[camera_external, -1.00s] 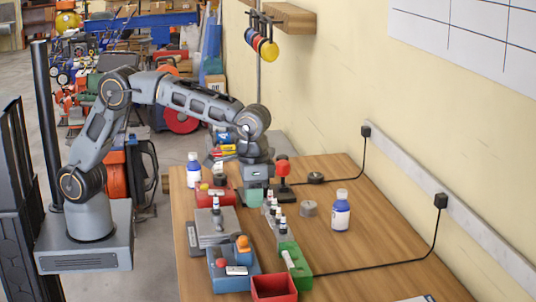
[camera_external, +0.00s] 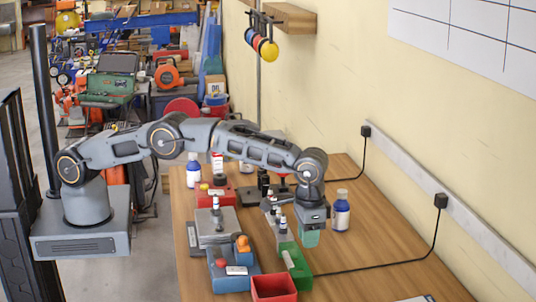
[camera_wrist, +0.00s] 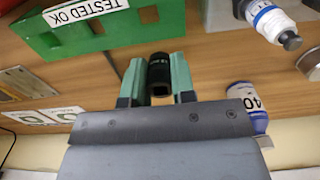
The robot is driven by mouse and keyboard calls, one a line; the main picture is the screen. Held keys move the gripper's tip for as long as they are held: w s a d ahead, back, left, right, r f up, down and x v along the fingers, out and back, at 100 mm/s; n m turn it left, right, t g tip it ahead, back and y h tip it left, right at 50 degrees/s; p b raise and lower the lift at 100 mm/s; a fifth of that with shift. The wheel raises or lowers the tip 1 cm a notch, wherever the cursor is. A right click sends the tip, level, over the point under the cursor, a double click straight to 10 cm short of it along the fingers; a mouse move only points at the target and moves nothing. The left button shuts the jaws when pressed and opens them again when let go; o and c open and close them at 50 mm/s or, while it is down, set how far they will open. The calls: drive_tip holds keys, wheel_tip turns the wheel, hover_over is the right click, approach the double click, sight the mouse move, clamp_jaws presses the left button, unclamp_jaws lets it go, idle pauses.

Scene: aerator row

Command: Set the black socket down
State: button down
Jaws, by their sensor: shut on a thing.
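The black socket (camera_wrist: 159,80) is held between the green fingers of my gripper (camera_wrist: 158,66) in the wrist view, its square opening facing the camera. In the external view my gripper (camera_external: 309,238) points down over the wooden table, just behind and right of the green tray (camera_external: 300,264); the socket cannot be made out there. The green tray also shows at the upper left of the wrist view (camera_wrist: 60,46), with a "TESTED OK" label, apart from the socket. The socket appears to be above the table, but its height is unclear.
A blue-and-white bottle (camera_external: 341,215) stands close to the right of my gripper. A red bin (camera_external: 273,288) and a blue tray (camera_external: 228,277) are at the front left. Bare tabletop (camera_external: 375,245) lies to the right, crossed by a cable.

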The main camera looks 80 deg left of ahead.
sight(310, 260)
drive_tip(key=shift+w+d+f, duration=0.1)
drive_tip(key=shift+w+f, duration=0.1)
drive_tip(key=shift+f, duration=0.1)
drive_tip(key=shift+w+f+p, duration=0.1)
drive_tip(key=shift+f+p, duration=0.65)
drive_tip(key=shift+f, duration=0.9)
drive_tip(key=shift+f, duration=0.1)
drive_tip(key=shift+f, duration=0.15)
drive_tip(key=c, duration=0.9)
unclamp_jaws()
drive_tip(key=shift+c, duration=0.2)
